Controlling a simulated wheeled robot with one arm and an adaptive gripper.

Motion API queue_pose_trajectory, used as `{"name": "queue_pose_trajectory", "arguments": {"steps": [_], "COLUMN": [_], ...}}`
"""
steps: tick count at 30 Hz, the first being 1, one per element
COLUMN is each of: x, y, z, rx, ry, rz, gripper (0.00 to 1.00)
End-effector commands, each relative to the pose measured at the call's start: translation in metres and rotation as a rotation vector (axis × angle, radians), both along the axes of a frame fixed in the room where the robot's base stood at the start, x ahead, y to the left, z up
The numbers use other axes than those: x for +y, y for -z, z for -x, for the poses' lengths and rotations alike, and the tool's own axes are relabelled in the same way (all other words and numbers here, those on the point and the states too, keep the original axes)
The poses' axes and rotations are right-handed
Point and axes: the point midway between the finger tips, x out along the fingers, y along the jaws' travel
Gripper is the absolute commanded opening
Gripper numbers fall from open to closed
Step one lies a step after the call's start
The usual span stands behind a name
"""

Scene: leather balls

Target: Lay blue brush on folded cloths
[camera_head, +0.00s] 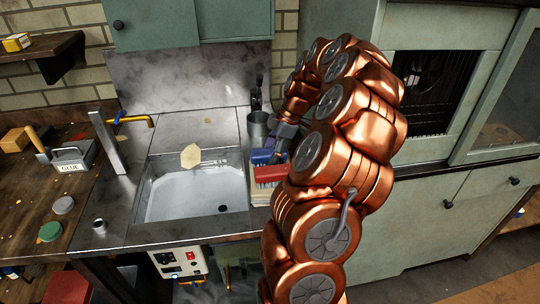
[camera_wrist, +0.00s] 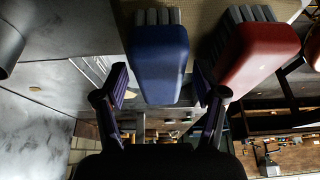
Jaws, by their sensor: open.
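The blue brush (camera_wrist: 158,62) is between the two open fingers of my gripper (camera_wrist: 161,82) in the wrist view, with a gap on each side. Its grey bristles face a beige surface at the top of that view. In the head view the blue brush (camera_head: 262,157) is by the stack of folded cloths (camera_head: 262,197) right of the sink, partly hidden by my gripper (camera_head: 280,146). A red brush (camera_head: 270,173) lies at the front of the stack; it also shows right of the blue one in the wrist view (camera_wrist: 262,58). My arm hides part of the stack.
A metal cup (camera_head: 258,128) with dark utensils stands behind the brushes. A wooden bench (camera_head: 25,190) is at far left, and green cabinets (camera_head: 440,215) stand right.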

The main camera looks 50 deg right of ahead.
Motion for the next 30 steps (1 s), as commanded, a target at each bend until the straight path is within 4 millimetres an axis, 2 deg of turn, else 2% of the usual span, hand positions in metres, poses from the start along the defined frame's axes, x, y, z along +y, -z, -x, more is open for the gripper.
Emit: {"name": "queue_pose_trajectory", "arguments": {"steps": [12,23,26,29,30], "x": [-0.017,-0.018,-0.010,0.017,0.035], "y": [-0.046,-0.057,-0.060,-0.067,-0.071], "z": [0.011,0.015,0.012,0.004,0.001], "rx": [-0.002,0.001,0.008,0.027,0.042], "ry": [0.002,0.001,0.001,0.004,0.006], "rz": [0.003,-0.001,-0.003,-0.008,-0.010], "gripper": [0.71,0.71,0.71,0.71,0.71]}}
